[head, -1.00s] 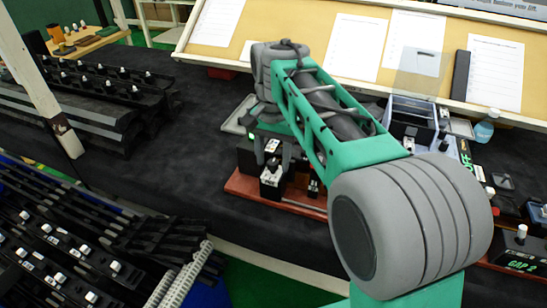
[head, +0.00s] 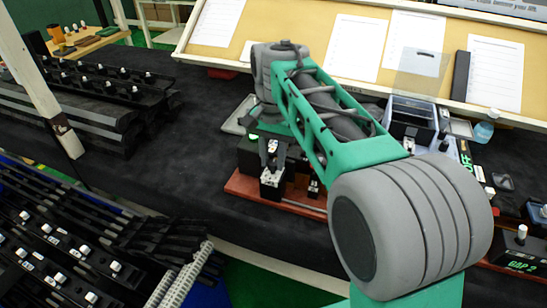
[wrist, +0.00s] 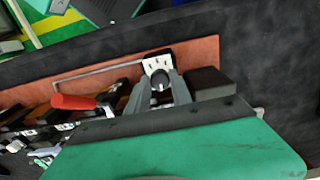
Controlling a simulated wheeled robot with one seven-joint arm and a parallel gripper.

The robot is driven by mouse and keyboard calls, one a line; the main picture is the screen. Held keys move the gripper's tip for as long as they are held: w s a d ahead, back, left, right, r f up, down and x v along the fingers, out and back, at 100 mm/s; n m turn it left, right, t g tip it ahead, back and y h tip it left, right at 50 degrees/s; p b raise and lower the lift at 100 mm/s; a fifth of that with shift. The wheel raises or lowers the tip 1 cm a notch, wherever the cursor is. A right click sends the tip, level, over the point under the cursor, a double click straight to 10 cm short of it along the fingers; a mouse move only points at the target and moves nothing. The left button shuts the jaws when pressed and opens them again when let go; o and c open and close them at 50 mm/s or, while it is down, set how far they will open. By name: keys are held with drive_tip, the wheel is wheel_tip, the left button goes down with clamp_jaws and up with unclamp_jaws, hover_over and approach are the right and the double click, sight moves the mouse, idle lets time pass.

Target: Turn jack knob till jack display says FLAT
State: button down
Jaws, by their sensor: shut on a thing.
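The jack knob (wrist: 160,85) is a small dark cylinder above a white-marked plate (wrist: 158,62) in the wrist view. My gripper (wrist: 161,79) is shut on it, with one grey finger on each side. In the head view my gripper (head: 272,156) points down at the black jack block with its pale marked top (head: 271,178), at the front of a red-brown board (head: 240,184). A small green glow (head: 254,136) shows behind the fingers. I cannot read any jack display; my arm hides part of that area.
A red handle (wrist: 73,102) and a black block (wrist: 208,82) flank the knob in the wrist view. In the head view, a box marked GAP 2 (head: 520,250) stands at the right.

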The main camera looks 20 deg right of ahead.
drive_tip(key=shift+n, duration=0.3)
drive_tip(key=n+p, duration=0.1)
drive_tip(key=n, duration=0.2)
drive_tip(key=shift+r, duration=0.1)
drive_tip(key=n+p, duration=0.1)
drive_tip(key=n, duration=0.4)
drive_tip(key=n+p, duration=0.1)
drive_tip(key=n, duration=0.3)
drive_tip(key=shift+n, duration=0.3)
drive_tip(key=n, duration=0.4)
drive_tip(key=shift+n, duration=0.3)
drive_tip(key=shift+p, duration=0.3)
drive_tip(key=c, duration=1.1)
unclamp_jaws()
drive_tip(key=shift+c, duration=0.2)
